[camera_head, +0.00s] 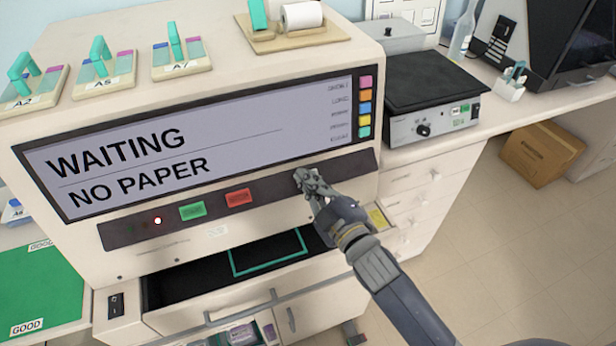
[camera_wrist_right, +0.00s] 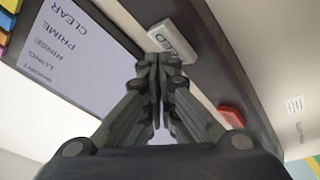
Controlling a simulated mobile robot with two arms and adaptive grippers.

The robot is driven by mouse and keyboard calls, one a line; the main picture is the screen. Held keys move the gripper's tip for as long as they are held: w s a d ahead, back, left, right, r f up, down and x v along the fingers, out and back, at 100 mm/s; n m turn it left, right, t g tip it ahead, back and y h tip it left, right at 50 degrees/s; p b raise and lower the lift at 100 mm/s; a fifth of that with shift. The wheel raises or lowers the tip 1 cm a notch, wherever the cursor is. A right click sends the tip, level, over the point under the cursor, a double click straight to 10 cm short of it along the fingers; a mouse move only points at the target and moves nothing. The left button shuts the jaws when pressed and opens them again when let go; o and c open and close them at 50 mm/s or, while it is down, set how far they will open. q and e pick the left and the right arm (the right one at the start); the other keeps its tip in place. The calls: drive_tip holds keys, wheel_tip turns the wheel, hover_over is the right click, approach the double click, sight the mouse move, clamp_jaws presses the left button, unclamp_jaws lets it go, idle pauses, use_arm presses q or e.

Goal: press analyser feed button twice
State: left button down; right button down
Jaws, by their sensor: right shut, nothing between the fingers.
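The analyser (camera_head: 70,245) is a large cream machine whose screen (camera_head: 230,125) reads "WAITING" and "NO PAPER". My right gripper (camera_head: 303,178) is shut and empty, with its fingertips at the right part of the dark button strip. In the right wrist view the pale grey feed button (camera_wrist_right: 172,42), its label ending in "EED", sits just beyond my closed fingertips (camera_wrist_right: 158,62). Its near part is hidden by the fingers, and I cannot tell whether they touch it. In the head view the gripper covers the button. My left gripper is not in view.
A green button (camera_head: 192,211) and a red button (camera_head: 238,197) sit left of my gripper on the same strip. An open dark drawer (camera_head: 200,278) lies below. Slide holders (camera_head: 182,60) and a paper roll (camera_head: 301,15) stand on top. A hotplate (camera_head: 430,85) stands to the right.

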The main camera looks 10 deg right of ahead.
drive_tip(key=shift+w+f, duration=0.25)
drive_tip(key=shift+f, duration=0.05)
idle(0.7)
drive_tip(key=shift+r, duration=0.1)
drive_tip(key=shift+s+d+r+p, duration=0.1)
drive_tip(key=shift+s+r+p, duration=0.35)
drive_tip(key=shift+s+p, duration=0.15)
drive_tip(key=shift+w, duration=0.1)
drive_tip(key=s+r+p, duration=0.1)
drive_tip(key=p, duration=0.1)
drive_tip(key=s+r+p, duration=0.2)
drive_tip(key=shift+s+d+r, duration=0.25)
drive_tip(key=shift+d, duration=0.1)
idle(1.9)
